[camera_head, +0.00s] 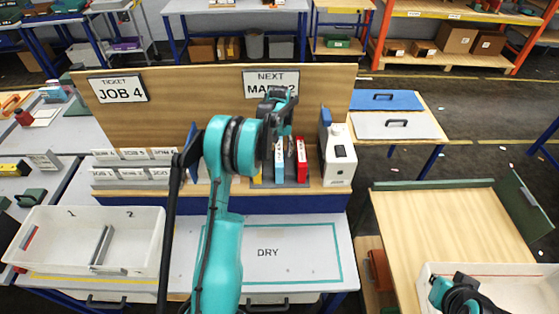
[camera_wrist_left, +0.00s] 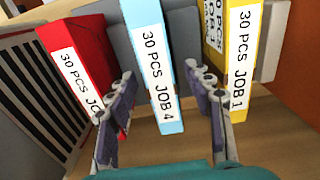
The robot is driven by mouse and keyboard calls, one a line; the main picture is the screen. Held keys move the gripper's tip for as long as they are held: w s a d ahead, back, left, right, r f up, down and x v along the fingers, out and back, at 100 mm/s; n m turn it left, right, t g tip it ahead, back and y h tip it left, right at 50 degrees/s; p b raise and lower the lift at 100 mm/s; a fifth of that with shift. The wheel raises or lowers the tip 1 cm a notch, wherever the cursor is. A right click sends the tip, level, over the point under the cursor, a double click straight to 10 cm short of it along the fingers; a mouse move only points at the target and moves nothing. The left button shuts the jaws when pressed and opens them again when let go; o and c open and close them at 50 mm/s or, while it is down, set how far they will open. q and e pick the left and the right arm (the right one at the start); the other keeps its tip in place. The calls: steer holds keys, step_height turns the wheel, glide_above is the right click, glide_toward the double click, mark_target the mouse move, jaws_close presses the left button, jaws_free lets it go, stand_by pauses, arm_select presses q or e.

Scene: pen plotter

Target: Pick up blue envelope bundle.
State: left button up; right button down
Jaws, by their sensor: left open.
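The blue envelope bundle (camera_head: 279,164) stands upright in the rack on the back shelf, between a red bundle (camera_head: 302,160) and a yellow one (camera_head: 257,173). In the left wrist view the blue bundle (camera_wrist_left: 158,62) shows a white label reading "30 PCS JOB 4". My left gripper (camera_head: 279,136) is open in front of the rack. In the wrist view its two fingers (camera_wrist_left: 163,88) stand on either side of the blue bundle, with gaps visible. The left finger overlaps the red bundle (camera_wrist_left: 78,62) in the picture, and the yellow bundle (camera_wrist_left: 240,55) is beyond the right finger. Part of my right arm shows at lower right; its jaws are unclear.
A white device (camera_head: 338,155) stands right of the rack. Signs reading "JOB 4" (camera_head: 118,88) and "NEXT MAR 12" (camera_head: 262,83) are on the back board. A white two-part tray (camera_head: 135,265) is at left. The "DRY" area (camera_head: 300,268) is clear.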

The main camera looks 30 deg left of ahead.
arm_select(q)
steer(key=shift+f, duration=0.3)
jaws_close()
